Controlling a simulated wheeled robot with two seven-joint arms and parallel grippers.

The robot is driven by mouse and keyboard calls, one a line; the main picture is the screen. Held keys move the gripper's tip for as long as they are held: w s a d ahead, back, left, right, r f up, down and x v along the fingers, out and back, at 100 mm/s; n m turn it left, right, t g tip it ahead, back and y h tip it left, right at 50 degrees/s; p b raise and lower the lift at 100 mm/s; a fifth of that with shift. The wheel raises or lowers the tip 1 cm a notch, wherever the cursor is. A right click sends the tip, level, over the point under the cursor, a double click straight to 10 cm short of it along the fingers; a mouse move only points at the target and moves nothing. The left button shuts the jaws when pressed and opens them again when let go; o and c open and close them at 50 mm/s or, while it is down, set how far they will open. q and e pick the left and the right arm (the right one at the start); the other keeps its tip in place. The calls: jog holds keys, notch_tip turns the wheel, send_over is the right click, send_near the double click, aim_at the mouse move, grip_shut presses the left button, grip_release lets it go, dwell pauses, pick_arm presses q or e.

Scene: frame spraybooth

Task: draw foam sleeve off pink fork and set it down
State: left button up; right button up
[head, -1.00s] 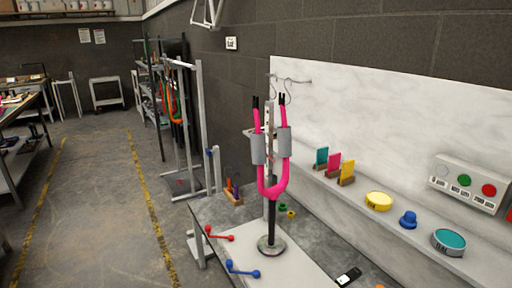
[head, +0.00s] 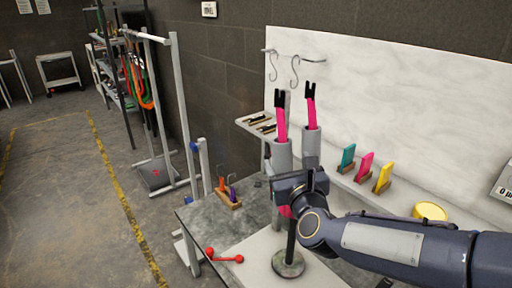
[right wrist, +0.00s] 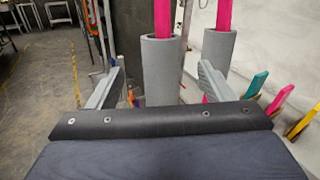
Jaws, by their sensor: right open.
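The pink fork (head: 281,124) stands upright on a post with a round base (head: 288,264), its two black-tipped prongs pointing up. A grey foam sleeve sits around each prong: the left sleeve (head: 282,155) and the right sleeve (head: 312,144). My right gripper (right wrist: 160,88) is open. In the right wrist view its fingers stand on either side of the left sleeve (right wrist: 162,72), and the right sleeve (right wrist: 214,62) is beyond the right finger. I cannot tell whether a finger touches. In the head view my right gripper (head: 285,183) hides the fork's lower part. My left gripper is not in view.
A small shelf (head: 244,122) with dark tools is behind the fork, below hooks (head: 294,66). Teal, pink and yellow pieces (head: 365,166) stand on the ledge at right. A red-ended tool (head: 224,257) lies on the table. The floor at left is open.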

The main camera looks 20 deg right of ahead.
aim_at(282, 133)
jog(key=shift+w+r+m, duration=0.15)
jog(key=shift+w+m, duration=0.25)
jog(key=shift+w, duration=0.35)
jog(key=w, duration=0.2)
jog(key=w+d+p, duration=0.1)
jog(key=w, duration=0.1)
jog(key=w+p, duration=0.1)
jog(key=w, duration=0.1)
jog(key=shift+w+d, duration=0.25)
jog(key=shift+w, duration=0.15)
jog(key=c, duration=1.1)
jog(key=shift+w+r+p, duration=0.1)
jog(key=shift+r+p, duration=0.25)
jog(key=shift+r, duration=0.55)
jog(key=shift+c, duration=0.2)
jog(key=shift+a+r, duration=0.15)
jog(key=shift+r, duration=0.2)
jog(key=shift+w+r+p, duration=0.25)
jog(key=shift+r+p, duration=0.2)
jog(key=shift+r, duration=0.45)
